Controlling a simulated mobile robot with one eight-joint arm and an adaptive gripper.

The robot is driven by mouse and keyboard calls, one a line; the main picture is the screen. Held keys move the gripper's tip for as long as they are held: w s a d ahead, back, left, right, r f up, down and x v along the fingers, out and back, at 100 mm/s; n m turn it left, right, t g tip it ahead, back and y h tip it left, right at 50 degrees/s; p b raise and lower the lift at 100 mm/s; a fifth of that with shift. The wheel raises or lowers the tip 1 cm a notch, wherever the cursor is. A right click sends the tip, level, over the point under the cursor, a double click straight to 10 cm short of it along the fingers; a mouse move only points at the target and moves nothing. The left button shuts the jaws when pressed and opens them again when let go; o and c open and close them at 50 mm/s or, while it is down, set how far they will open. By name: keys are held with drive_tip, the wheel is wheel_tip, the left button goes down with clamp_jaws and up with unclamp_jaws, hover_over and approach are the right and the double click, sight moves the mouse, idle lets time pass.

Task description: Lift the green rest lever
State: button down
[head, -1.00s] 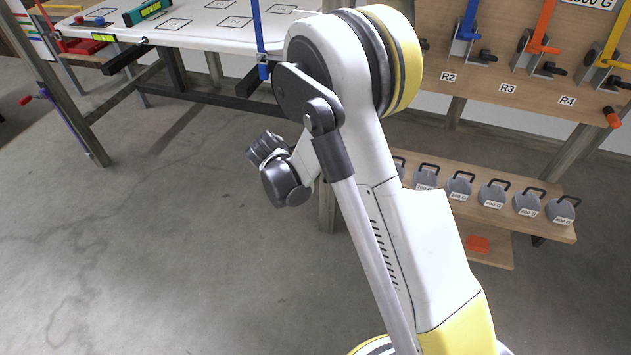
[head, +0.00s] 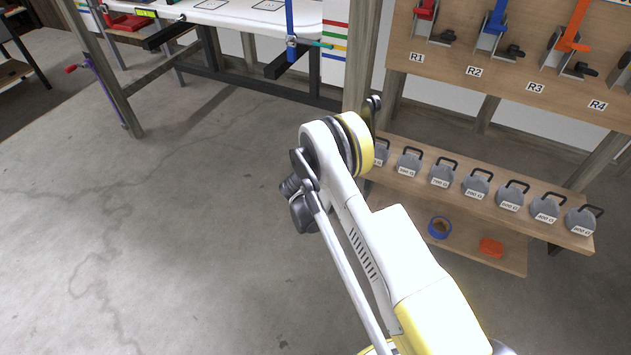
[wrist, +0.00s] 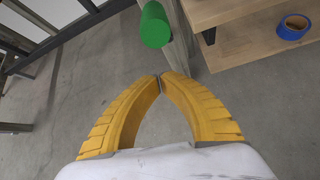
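A green cylinder (wrist: 154,25), which looks like the grip of the green rest lever, shows at the top middle of the wrist view with its round end toward me. The rest of the lever is hidden or out of frame. My gripper (wrist: 160,79) has two yellow fingers whose tips meet just below the green cylinder in the picture. Nothing is between them, and they look apart from the cylinder. In the head view my arm hides the gripper, and I cannot make out the green grip there.
A wooden shelf with several grey weights (head: 476,183) stands at the right, beside a post. A blue tape roll (head: 439,228) and an orange block (head: 491,247) lie on the lower board. Levers hang on the panel (head: 455,50) above.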

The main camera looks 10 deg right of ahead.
drive_tip(key=r, duration=0.1)
drive_tip(key=w+d+r+b, duration=0.1)
drive_tip(key=d+r, duration=0.1)
drive_tip(key=shift+w, duration=0.3)
